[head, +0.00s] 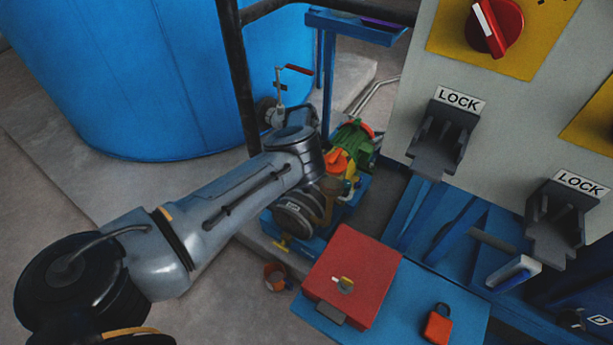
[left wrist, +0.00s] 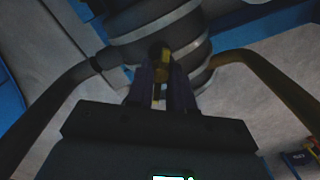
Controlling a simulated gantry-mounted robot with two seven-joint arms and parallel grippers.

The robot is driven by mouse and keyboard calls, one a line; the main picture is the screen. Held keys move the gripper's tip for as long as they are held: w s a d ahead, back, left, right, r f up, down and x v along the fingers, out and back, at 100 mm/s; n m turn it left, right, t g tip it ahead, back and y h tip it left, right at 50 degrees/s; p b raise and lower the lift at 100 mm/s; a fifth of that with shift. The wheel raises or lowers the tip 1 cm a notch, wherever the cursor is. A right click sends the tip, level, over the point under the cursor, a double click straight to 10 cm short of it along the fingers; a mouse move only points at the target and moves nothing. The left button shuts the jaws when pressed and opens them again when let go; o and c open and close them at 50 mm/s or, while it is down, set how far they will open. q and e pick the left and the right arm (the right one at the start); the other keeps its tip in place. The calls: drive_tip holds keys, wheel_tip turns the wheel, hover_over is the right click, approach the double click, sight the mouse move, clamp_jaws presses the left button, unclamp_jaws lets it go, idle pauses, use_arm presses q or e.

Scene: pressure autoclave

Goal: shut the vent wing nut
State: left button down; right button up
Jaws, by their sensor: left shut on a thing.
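My left gripper (left wrist: 160,90) shows in the left wrist view, its dark fingers closed around a small brass-yellow piece, the vent wing nut (left wrist: 161,68). Only a bit of the nut shows between the fingertips, so its turn cannot be read. A grey ribbed cylinder (left wrist: 160,30) is just beyond the fingertips. In the head view my left arm reaches in from the left to the green and orange machine, and its wrist hides the gripper and the nut. My right gripper is in neither view.
A red box (head: 350,270) with a small knob and a red padlock (head: 438,324) sit on a blue table (head: 400,318). A large blue tank (head: 150,75) stands behind my arm. A grey LOCK panel (head: 510,130) is at the right. A small pot (head: 275,277) is on the floor.

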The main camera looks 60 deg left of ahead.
use_arm(q)
drive_tip(key=m+p, duration=0.2)
drive_tip(key=m, duration=0.4)
drive_tip(key=shift+s+m, duration=0.1)
drive_tip(key=shift+m, duration=0.2)
drive_tip(key=m+p, duration=0.1)
drive_tip(key=m, duration=0.1)
drive_tip(key=shift+m, duration=0.4)
drive_tip(key=shift+m+p, duration=0.45)
drive_tip(key=shift+m, duration=0.35)
drive_tip(key=c, duration=1)
unclamp_jaws()
